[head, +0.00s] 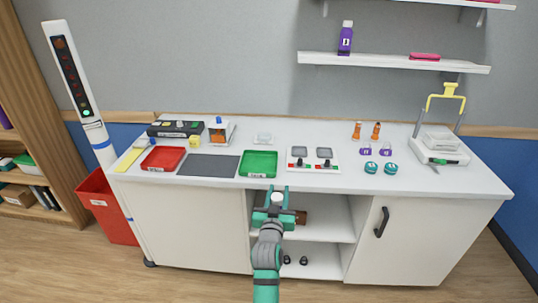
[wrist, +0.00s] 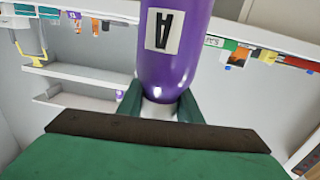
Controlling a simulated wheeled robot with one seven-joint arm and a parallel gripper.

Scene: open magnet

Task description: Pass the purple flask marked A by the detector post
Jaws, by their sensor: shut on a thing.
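My gripper (head: 277,196) is shut on the purple flask marked A. In the wrist view the flask (wrist: 178,62) stands between the green fingers, its A label upside down in the picture; its upper part runs out of frame. In the head view a whitish part shows between the fingers, and the purple body is hidden. My gripper is in front of the table's front edge, near the middle. The detector post (head: 67,58) is a tall white column at the far left, with a dark light panel and a green light lit at its lower end. The flask is well apart from it.
The white table (head: 225,186) holds a red tray (head: 163,159), a green tray (head: 258,164), a dark mat, small purple flasks (head: 366,151) and orange bottles. Another purple bottle (head: 345,38) stands on the wall shelf. A red bin (head: 107,212) is below the post. The front floor is open.

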